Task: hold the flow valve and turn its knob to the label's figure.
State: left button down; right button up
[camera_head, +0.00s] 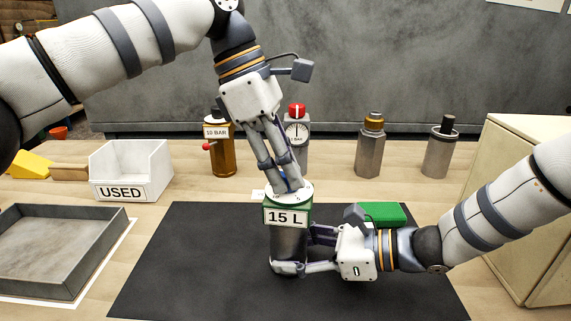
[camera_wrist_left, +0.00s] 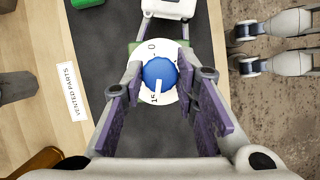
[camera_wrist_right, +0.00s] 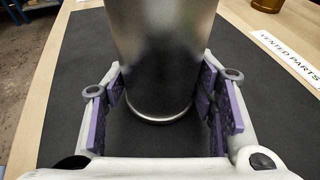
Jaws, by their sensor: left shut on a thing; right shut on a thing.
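The flow valve (camera_head: 289,240) is a grey metal cylinder with a green top and a "15 L" label (camera_head: 285,217), upright on the black mat (camera_head: 190,262). My right gripper (camera_head: 303,252) is shut on its lower body, which fills the middle of the right wrist view (camera_wrist_right: 160,50). My left gripper (camera_head: 288,187) points down from above and is shut on the knob. In the left wrist view the blue knob (camera_wrist_left: 160,74) sits between the fingers on a white dial (camera_wrist_left: 171,98). The knob's white mark points at the dial's "15". The fingers hide the dial's sides.
Behind stand a brass "10 BAR" part (camera_head: 221,152), a red-topped gauge part (camera_head: 297,135) and two grey cylinders (camera_head: 370,152) (camera_head: 440,152). A green block (camera_head: 382,213) is behind my right gripper. A "USED" bin (camera_head: 138,165) and grey tray (camera_head: 62,245) are left; a cabinet (camera_head: 525,215) is right.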

pick_arm(q)
jog(key=shift+m, duration=0.6)
jog(key=c, duration=1.3)
grip_release()
pick_arm(e)
jog(key=shift+r, duration=0.1)
pick_arm(q)
jog(key=v, duration=0.7)
jog(key=shift+w+r, duration=0.15)
jog(key=shift+r, duration=0.15)
pick_arm(e)
jog(key=o, duration=1.1)
